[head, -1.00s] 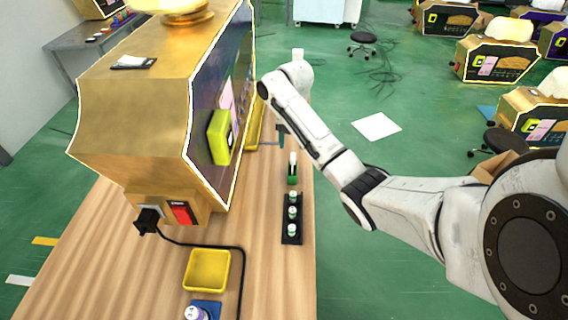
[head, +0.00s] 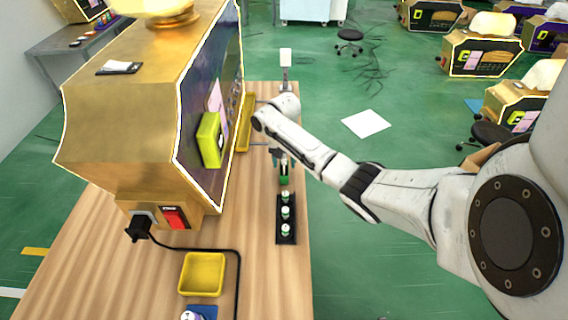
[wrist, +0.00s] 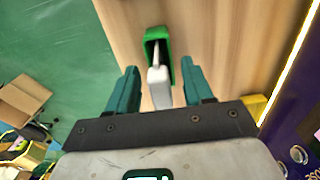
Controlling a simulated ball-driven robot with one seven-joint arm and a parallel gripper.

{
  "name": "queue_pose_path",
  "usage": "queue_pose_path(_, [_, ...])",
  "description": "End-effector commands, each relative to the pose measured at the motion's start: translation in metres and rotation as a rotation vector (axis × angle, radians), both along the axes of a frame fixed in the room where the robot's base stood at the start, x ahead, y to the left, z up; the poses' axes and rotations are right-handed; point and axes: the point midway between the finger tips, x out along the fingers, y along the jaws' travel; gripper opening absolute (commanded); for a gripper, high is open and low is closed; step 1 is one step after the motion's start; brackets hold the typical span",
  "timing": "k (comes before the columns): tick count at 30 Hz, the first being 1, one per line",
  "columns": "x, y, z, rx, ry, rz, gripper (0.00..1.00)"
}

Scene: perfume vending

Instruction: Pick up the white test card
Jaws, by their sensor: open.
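The white test card (wrist: 158,90) stands up out of a green holder (wrist: 158,42) on the wooden table in the wrist view. In the head view the green holder (head: 284,180) is below my gripper (head: 281,158), and the card is hard to make out there. My gripper (wrist: 160,84) is open in the wrist view, with its two teal fingers on either side of the card. Gaps show between the card and both fingers. The card's end nearest my palm is close to the gripper's dark bar.
A black rack (head: 287,222) with small bottles stands in front of the holder. The gold vending machine (head: 130,110) is at left, with a yellow tray (head: 203,273) before it. A yellow bin (head: 246,122) and a white upright panel (head: 286,58) are farther back.

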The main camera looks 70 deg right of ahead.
Motion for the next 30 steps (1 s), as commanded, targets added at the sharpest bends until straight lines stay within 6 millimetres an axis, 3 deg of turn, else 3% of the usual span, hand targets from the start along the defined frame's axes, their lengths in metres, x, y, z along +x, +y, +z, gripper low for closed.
queue_pose_path(8, [0.0000, -0.0005, -0.0031, -0.001, 0.000, 0.000, 0.51])
queue_pose_path(24, [0.0002, -0.0004, -0.0027, -0.001, 0.000, 0.000, 0.00])
queue_pose_path(30, [0.0002, -0.0005, -0.0026, -0.002, -0.001, 0.000, 0.00])
